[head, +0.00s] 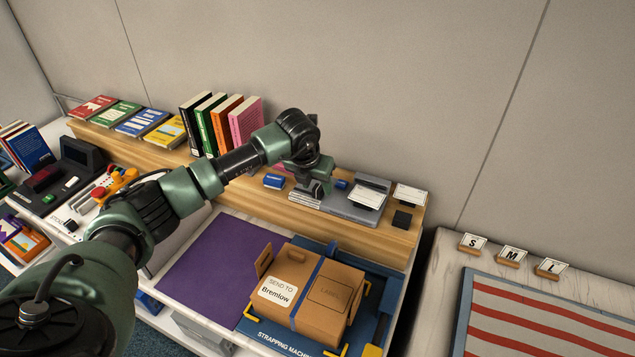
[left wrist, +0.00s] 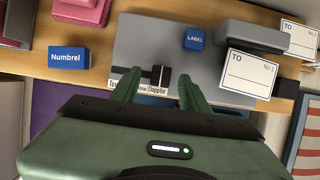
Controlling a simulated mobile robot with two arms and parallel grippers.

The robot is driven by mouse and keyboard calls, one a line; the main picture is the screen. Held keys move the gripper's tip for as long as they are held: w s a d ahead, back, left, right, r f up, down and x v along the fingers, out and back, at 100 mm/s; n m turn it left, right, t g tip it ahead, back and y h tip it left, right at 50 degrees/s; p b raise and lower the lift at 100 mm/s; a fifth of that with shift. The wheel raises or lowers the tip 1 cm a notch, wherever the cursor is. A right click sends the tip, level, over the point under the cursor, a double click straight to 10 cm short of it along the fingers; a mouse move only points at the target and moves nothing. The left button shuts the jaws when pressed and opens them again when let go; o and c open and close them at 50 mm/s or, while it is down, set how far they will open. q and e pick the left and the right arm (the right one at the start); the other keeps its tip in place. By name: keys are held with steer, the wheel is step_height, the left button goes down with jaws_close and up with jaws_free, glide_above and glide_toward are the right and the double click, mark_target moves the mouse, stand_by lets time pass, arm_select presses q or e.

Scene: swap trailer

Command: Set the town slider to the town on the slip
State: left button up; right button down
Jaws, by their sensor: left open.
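The grey label machine (head: 340,209) lies on the wooden shelf; its plate (left wrist: 140,40) fills the middle of the left wrist view. Its town slider has a black knob (left wrist: 160,76) above a strip of town names (left wrist: 150,90); the knob stands by "Dapplor", and other names are partly hidden by a finger. My left gripper (left wrist: 157,90) is open, its fingers on either side of the knob, apart from it. In the head view the left gripper (head: 318,190) is over the machine's left part. The slip (head: 278,290) on the brown box reads "SEND TO Bremlow". My right gripper is not in view.
A blue LABEL button (left wrist: 195,39) and white cards (left wrist: 250,73) lie right of the knob. A blue "Numbrel" block (left wrist: 69,58) stands to the left. Upright books (head: 222,125) stand farther left on the shelf. The brown box (head: 325,300) sits on the strapping machine below.

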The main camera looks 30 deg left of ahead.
arm_select(q)
steer(key=shift+x, duration=0.8)
jaws_close()
stand_by(0.9)
